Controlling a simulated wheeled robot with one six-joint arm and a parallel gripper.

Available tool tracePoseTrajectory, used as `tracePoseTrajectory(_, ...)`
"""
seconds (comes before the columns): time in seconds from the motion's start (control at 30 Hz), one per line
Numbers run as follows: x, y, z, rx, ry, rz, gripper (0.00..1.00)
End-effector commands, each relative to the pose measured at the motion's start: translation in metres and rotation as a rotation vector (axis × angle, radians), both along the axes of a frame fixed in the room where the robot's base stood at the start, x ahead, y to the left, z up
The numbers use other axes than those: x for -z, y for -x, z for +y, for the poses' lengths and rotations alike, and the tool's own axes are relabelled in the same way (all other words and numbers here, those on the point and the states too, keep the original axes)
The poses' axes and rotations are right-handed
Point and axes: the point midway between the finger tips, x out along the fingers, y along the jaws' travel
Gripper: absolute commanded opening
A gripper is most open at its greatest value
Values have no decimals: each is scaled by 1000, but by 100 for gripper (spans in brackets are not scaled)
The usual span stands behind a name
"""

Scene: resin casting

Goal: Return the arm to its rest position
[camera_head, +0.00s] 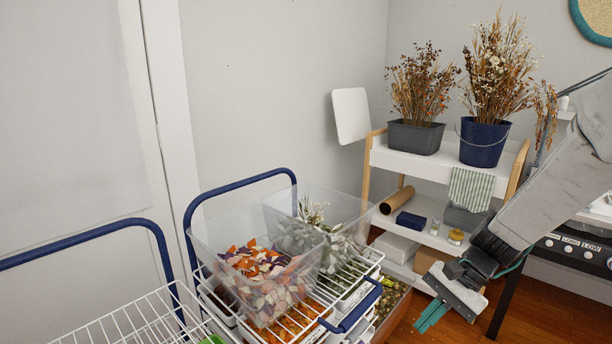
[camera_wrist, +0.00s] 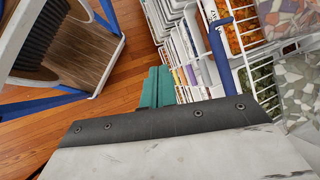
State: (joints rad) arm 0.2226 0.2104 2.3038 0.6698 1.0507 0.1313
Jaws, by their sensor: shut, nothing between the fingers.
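My gripper (camera_head: 432,314) is in the lower right of the head view, at the end of my grey arm. Its teal fingers are together with nothing between them, pointing down and left above the wooden floor. In the wrist view the teal fingers (camera_wrist: 155,86) also show closed together, beside the wire-basket trolley. My arm reaches in from the right edge of the head view, in front of the white shelf unit.
A blue-framed trolley (camera_head: 239,183) with wire baskets and clear bins (camera_head: 340,207) of petals and greenery stands left of my gripper. A white shelf unit (camera_head: 405,160) holds two pots of dried flowers (camera_head: 417,136) (camera_head: 481,143). Bare wooden floor (camera_head: 540,309) shows at lower right.

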Motion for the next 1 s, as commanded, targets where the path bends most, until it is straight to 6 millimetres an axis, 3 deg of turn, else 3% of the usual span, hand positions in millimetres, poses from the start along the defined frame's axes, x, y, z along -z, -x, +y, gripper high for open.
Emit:
tracePoseTrajectory(0.4, -60, 76, -7, -361, 163, -120, 0)
tracePoseTrajectory(1.0, -118, 162, -32, -701, 440, -285, 0)
